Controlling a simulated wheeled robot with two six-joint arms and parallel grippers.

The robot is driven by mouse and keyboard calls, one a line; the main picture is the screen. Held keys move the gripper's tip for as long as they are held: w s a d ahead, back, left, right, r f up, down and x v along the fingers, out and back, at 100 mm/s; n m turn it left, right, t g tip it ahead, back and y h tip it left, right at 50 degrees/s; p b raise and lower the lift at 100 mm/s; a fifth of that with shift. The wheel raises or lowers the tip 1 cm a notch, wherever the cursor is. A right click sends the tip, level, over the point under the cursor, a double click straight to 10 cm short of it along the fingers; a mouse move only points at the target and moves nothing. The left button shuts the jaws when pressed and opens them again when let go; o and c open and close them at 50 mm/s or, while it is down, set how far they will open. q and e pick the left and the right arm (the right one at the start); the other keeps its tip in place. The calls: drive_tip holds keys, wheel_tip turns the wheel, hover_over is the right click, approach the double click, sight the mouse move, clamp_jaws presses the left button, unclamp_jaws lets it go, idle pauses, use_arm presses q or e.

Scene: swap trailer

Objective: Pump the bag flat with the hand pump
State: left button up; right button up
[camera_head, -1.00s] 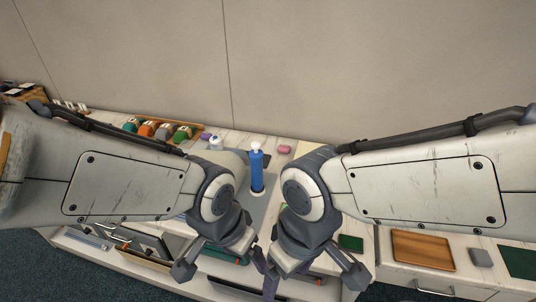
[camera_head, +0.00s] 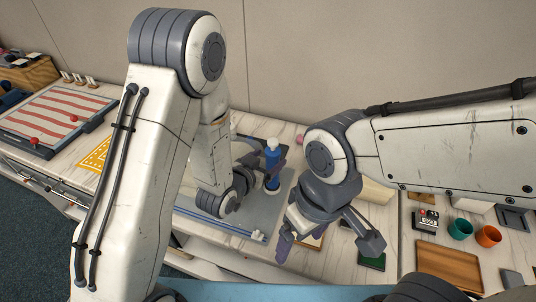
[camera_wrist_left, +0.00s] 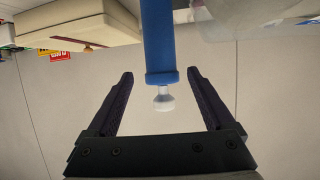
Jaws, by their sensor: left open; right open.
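The blue hand pump (camera_head: 272,168) stands upright on the grey sheet with its white knob up. In the left wrist view the pump (camera_wrist_left: 159,40) hangs from the top, its white knob (camera_wrist_left: 163,100) lying between the two fingers in the picture. My left gripper (camera_head: 263,158) is open at the pump's upper part, and neither finger visibly touches it. A flat grey sheet with blue lines along its front edge, seemingly the bag (camera_head: 215,225), lies under the pump; my left arm hides part of it. My right gripper (camera_head: 328,245) is open and empty, right of the pump and nearer me.
A wooden tray (camera_head: 448,265), teal cup (camera_head: 460,229), orange cup (camera_head: 488,236) and small dark device (camera_head: 427,221) are at the right. A pale block (camera_head: 376,190) sits behind my right gripper. A red-striped board (camera_head: 55,115) lies far left.

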use_arm(q)
drive_tip(key=b, duration=0.7)
hover_over(270, 187)
drive_tip(key=s+a, duration=0.1)
drive_tip(key=f, duration=0.8)
drive_tip(key=shift+s+f, duration=0.2)
drive_tip(key=shift+f, duration=0.15)
drive_tip(key=b+x, duration=0.2)
drive_tip(key=b, duration=0.3)
drive_tip(key=shift+w+d+r, duration=0.15)
drive_tip(key=x, duration=0.1)
drive_tip(key=p+x, duration=0.1)
drive_tip(key=x, duration=0.1)
drive_tip(key=shift+w+r, duration=0.2)
drive_tip(key=shift+w, duration=0.1)
drive_tip(key=shift+w+d+f, duration=0.3)
drive_tip(key=shift+w+d, duration=0.05)
drive_tip(key=shift+w, duration=0.25)
